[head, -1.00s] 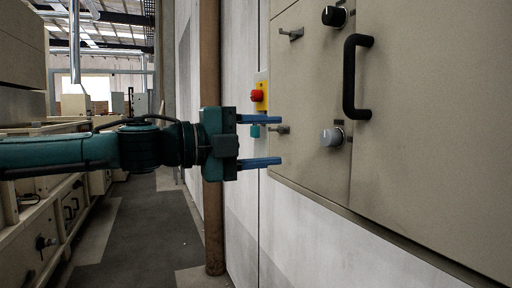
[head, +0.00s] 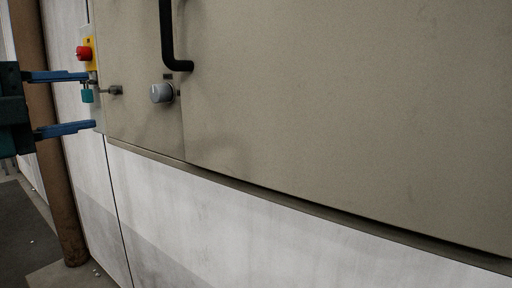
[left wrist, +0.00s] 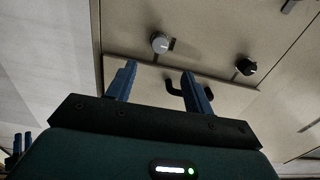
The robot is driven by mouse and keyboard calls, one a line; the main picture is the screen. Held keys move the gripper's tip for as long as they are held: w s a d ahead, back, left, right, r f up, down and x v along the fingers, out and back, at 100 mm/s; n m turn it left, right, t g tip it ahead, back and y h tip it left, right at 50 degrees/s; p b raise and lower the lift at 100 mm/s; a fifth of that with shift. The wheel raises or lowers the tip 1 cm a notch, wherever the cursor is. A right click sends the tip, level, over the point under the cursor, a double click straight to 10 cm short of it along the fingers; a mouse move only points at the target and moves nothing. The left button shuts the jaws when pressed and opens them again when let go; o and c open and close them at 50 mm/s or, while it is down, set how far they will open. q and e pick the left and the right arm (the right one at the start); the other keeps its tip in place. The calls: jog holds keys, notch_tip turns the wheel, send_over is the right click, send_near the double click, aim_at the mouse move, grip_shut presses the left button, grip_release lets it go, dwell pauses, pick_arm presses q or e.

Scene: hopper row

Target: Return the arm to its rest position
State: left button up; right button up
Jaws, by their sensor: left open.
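My left gripper (head: 88,102) is at the left edge of the head view, in front of the cabinet's left end. Its two blue fingers are spread with nothing between them. In the left wrist view the open fingers (left wrist: 162,84) point at the beige cabinet (left wrist: 220,22). At that view's lower left, small blue fingers (left wrist: 22,144) look like my right gripper, too small and dark to read.
The beige cabinet (head: 350,110) carries a grey knob (head: 160,93) and a black handle (head: 168,40). A brown post (head: 50,150) stands at the left. Bare floor (head: 20,220) shows at lower left.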

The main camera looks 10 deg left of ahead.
pick_arm(q)
jog(key=w+d+f+n+g+h, duration=0.1)
jog(key=w+d+f+g+h, duration=0.1)
jog(key=d+f, duration=0.5)
jog(key=w+d+f+n+g+h, duration=0.1)
jog(key=d+f, duration=0.2)
jog(key=f, duration=0.8)
jog(key=w+d+f+n+g+h, duration=0.1)
jog(key=w+d+f+g+h, duration=0.1)
jog(key=d+f, duration=0.55)
jog(key=s+d+f+n+t+y, duration=0.15)
jog(key=s+f+n+y, duration=0.25)
jog(key=s+f+n, duration=0.45)
jog(key=s+d+f+n+t+y, duration=0.15)
jog(key=s+f+n+y, duration=0.3)
jog(key=f+n, duration=0.65)
jog(key=r+m+g+p, duration=0.1)
jog(key=g+p, duration=0.1)
jog(key=p, duration=0.7)
jog(key=r+m+g+p, duration=0.2)
jog(key=p, duration=0.8)
jog(key=shift+w+d+r, duration=0.1)
jog(key=shift+d+r, duration=0.2)
jog(key=shift+d, duration=0.05)
pick_arm(e)
notch_tip(320, 180, up, 5)
jog(key=g+h, duration=0.1)
jog(key=g, duration=0.2)
jog(key=shift+w+r, duration=0.1)
jog(key=shift+w, duration=0.05)
